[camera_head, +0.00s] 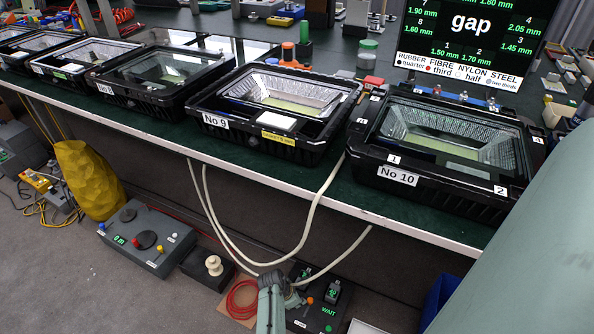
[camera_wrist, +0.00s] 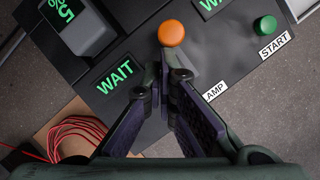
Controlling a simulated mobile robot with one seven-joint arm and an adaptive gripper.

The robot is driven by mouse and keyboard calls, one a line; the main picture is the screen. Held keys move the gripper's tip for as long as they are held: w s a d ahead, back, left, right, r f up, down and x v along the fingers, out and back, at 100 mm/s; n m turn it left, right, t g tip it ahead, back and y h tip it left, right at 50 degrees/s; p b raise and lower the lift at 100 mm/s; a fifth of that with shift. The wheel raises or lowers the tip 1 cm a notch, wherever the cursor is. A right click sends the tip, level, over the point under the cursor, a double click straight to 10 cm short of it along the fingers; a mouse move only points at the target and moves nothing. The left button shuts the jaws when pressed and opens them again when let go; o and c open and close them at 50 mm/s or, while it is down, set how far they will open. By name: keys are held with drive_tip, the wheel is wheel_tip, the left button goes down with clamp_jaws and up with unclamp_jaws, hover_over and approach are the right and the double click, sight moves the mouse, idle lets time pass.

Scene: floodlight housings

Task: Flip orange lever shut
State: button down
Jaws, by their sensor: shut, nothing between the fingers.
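The lever's round orange knob (camera_wrist: 171,33) stands on a dark control panel (camera_wrist: 215,65) in the wrist view. In the head view the small orange knob (camera_head: 309,300) shows on the panel at bottom centre. My gripper (camera_wrist: 168,82) is shut and empty, its fingertips pointing at the panel just below the knob in the wrist view. I cannot tell whether they touch the lever. The fingers hide the lever's base and part of a label ending in "AMP" (camera_wrist: 215,91). A lit "WAIT" display (camera_wrist: 115,77) is left of the fingertips.
A green button (camera_wrist: 265,25) labelled START is right of the knob. A raised display block (camera_wrist: 75,25) is at upper left. Coiled red cable (camera_wrist: 78,140) lies beside the panel. White hoses (camera_head: 300,235) hang from the bench, which holds several floodlight housings, including No 10 (camera_head: 398,176).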

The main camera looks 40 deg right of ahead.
drive_tip(key=a+p, duration=0.1)
drive_tip(key=a, duration=0.1)
drive_tip(key=w+a, duration=0.1)
drive_tip(key=a, duration=0.1)
drive_tip(key=shift+w+r+p, duration=0.1)
drive_tip(key=shift+r+p, duration=0.05)
drive_tip(key=shift+p, duration=0.2)
drive_tip(key=s+p+v, duration=0.1)
drive_tip(key=v, duration=0.8)
drive_tip(key=shift+w+r+p, duration=0.3)
drive_tip(key=shift+w+p, duration=0.1)
drive_tip(key=shift+w, duration=0.1)
drive_tip(key=shift+a, duration=0.1)
